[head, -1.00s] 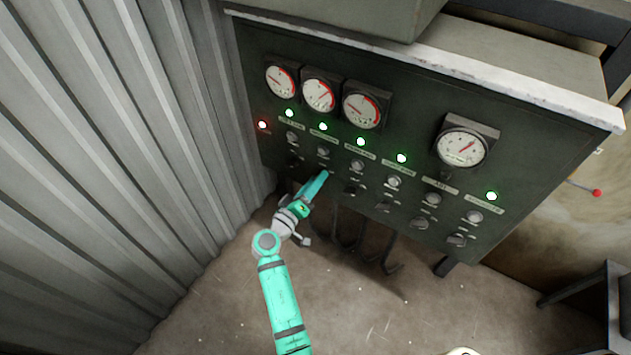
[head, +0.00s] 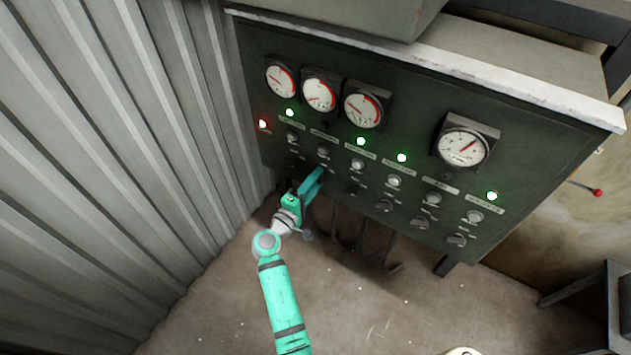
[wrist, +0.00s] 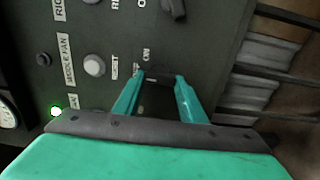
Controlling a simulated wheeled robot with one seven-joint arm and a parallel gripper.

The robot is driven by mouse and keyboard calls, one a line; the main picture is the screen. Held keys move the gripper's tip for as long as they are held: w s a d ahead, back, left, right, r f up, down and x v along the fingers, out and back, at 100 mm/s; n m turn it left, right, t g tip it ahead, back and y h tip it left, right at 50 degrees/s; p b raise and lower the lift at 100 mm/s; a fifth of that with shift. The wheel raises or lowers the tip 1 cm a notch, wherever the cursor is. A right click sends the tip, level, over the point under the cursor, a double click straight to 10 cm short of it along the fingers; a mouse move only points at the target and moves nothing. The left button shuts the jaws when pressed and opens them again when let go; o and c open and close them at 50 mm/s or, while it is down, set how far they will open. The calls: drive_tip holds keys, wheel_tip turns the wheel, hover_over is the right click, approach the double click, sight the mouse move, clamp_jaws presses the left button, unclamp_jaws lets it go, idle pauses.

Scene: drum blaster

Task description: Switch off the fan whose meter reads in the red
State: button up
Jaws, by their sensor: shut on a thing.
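A dark control panel (head: 300,185) has three gauges at left: the left meter (head: 281,80), the second meter (head: 319,95) and the third meter (head: 363,110). The second meter's needle points low left. My gripper (head: 319,176) is at the panel's lower row, below the second meter. In the wrist view my gripper (wrist: 159,88) is shut on a dark switch knob (wrist: 164,77), mostly hidden between the fingers. It lines up with the "MIDDLE FAN" label (wrist: 70,62) and a pale reset button (wrist: 94,65). The lamp (wrist: 43,59) by that label is dark.
A larger meter (head: 462,147) sits at the panel's right. Neighbouring knobs (head: 384,206) are close by. A corrugated wall (head: 130,150) stands left; cables hang below the panel.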

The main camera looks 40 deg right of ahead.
drive_tip(key=shift+s+f, duration=0.2)
drive_tip(key=o, duration=0.8)
drive_tip(key=shift+o, duration=1.3)
drive_tip(key=shift+w+r, duration=0.1)
drive_tip(key=shift+r, duration=0.05)
drive_tip(key=v, duration=1)
drive_tip(key=shift+a, duration=0.4)
